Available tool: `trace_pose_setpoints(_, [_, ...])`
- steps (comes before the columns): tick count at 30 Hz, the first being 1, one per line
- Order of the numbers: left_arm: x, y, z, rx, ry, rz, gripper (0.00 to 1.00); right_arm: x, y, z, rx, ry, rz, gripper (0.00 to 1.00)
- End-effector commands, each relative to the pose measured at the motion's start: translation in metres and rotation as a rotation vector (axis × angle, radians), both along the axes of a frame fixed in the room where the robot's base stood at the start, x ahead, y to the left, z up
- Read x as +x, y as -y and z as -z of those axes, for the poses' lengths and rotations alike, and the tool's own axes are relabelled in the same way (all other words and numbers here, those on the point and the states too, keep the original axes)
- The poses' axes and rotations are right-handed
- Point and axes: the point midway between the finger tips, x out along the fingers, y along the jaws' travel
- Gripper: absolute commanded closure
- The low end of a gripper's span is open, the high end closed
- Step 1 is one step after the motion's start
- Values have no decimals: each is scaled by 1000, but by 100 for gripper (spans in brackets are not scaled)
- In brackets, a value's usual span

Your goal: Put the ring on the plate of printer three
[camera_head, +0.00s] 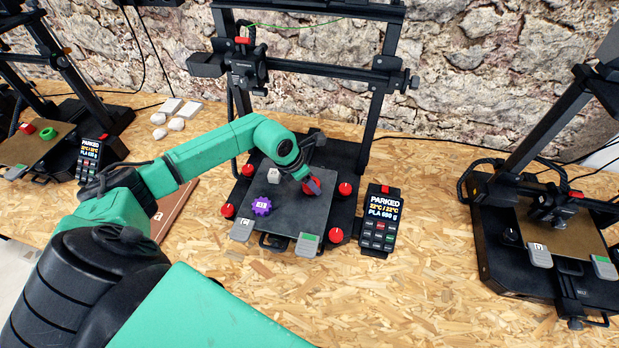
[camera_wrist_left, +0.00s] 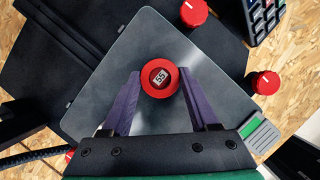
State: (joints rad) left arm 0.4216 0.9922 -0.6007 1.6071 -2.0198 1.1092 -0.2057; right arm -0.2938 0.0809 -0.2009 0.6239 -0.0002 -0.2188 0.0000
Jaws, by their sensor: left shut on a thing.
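A red round piece (camera_wrist_left: 160,78) with a pale number label in its middle is between the purple fingertips of my left gripper (camera_wrist_left: 158,82) in the left wrist view. My left gripper (camera_head: 309,186) is shut on it, over the right part of the middle printer's dark plate (camera_head: 300,215). I cannot tell whether the piece touches the plate. A purple gear (camera_head: 262,206) and a small light grey cube (camera_head: 273,176) are on the same plate. A green ring (camera_head: 47,133) lies on the left printer's brown plate (camera_head: 22,150), beside a red piece (camera_head: 27,128). My right gripper is out of view.
Red knobs (camera_head: 345,189) stand around the middle plate, and a control panel (camera_head: 380,219) reading PARKED is to its right. The printer's gantry (camera_head: 387,80) rises behind. Another printer (camera_head: 560,240) stands at right. The board table (camera_head: 420,270) is clear between them.

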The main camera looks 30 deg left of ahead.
Motion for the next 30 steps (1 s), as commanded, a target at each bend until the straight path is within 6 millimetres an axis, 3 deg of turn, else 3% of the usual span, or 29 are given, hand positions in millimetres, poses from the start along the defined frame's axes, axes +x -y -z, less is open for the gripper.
trace_pose_setpoints(6, [0, 0, 3, 1, 1, 1, 91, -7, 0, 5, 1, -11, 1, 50])
trace_pose_setpoints(7, [0, 0, 1, 1, 1, 1, 28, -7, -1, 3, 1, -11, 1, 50])
trace_pose_setpoints(9, [0, 0, 1, 0, 0, 1, 9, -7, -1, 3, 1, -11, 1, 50])
trace_pose_setpoints(22, [-2, -3, -8, 3, 4, 1, 9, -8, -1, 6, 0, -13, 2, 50])
trace_pose_setpoints(26, [-11, -9, -30, 6, 6, 1, 9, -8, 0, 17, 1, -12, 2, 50])
trace_pose_setpoints(30, [-25, -16, -66, 8, 6, 2, 9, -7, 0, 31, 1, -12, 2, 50])
